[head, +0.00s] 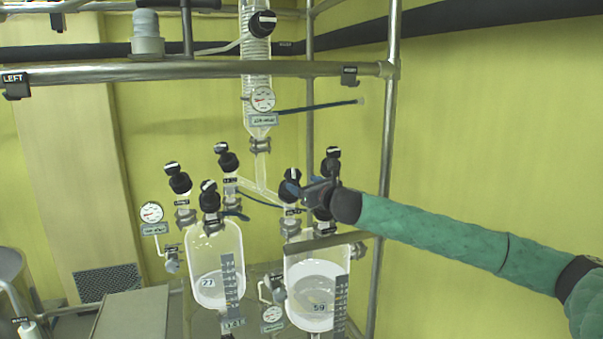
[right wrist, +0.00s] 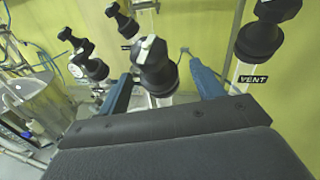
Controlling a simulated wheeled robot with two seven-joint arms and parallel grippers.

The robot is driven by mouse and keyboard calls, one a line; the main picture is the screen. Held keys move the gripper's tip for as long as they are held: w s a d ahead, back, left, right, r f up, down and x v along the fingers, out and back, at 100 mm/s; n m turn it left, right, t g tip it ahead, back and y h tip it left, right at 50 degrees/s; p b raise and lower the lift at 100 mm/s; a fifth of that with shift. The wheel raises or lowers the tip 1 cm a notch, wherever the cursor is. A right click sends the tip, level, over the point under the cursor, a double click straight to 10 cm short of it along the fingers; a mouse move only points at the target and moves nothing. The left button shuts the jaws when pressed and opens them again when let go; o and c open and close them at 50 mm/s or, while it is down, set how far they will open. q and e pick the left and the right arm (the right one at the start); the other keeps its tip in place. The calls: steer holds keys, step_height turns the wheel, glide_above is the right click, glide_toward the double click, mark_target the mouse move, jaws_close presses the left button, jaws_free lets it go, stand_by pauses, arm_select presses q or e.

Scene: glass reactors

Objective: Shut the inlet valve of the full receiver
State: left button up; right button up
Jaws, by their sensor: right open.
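Two glass receivers hang side by side, the left receiver (head: 206,255) marked 27 and the right receiver (head: 303,258) marked 59. The pale liquid stands higher in the right one. Black-knobbed valves top both. My right gripper (head: 308,190) is at the valves above the right receiver. In the right wrist view the open gripper (right wrist: 162,75) has its blue fingers on either side of a black valve knob (right wrist: 150,68) with a white mark on top. I cannot tell whether they touch it. A valve labelled VENT (right wrist: 262,38) stands just right of the fingers. My left gripper is out of view.
A glass column with a gauge (head: 263,99) and a thin blue-black rod (head: 320,105) is above. Metal rails (head: 200,70) frame the rig. Other knobs (head: 228,160) crowd the left. The yellow wall at right is clear apart from my arm.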

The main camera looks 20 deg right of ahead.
mark_target(289, 174)
steer(key=shift+a+r, duration=0.2)
steer(key=shift+r, duration=0.15)
steer(key=shift+w+a+r+p, duration=0.8)
steer(key=shift+a+p, duration=0.15)
steer(key=shift+p, duration=0.1)
steer(key=w, duration=0.2)
steer(key=w+f+p, duration=0.1)
steer(key=w, duration=0.1)
steer(key=shift+w+d+f+p, duration=0.1)
steer(key=shift+d+f+p, duration=0.05)
steer(key=shift+p, duration=0.15)
steer(key=shift+w+a+r, duration=0.25)
steer(key=shift+a, duration=0.25)
steer(key=shift+w+d+f, duration=0.15)
steer(key=shift+w+f, duration=0.05)
steer(key=shift+f, duration=0.05)
steer(key=shift+c, duration=0.2)
steer(key=shift+r, duration=0.1)
steer(key=c, duration=0.8)
steer(key=shift+c, duration=0.8)
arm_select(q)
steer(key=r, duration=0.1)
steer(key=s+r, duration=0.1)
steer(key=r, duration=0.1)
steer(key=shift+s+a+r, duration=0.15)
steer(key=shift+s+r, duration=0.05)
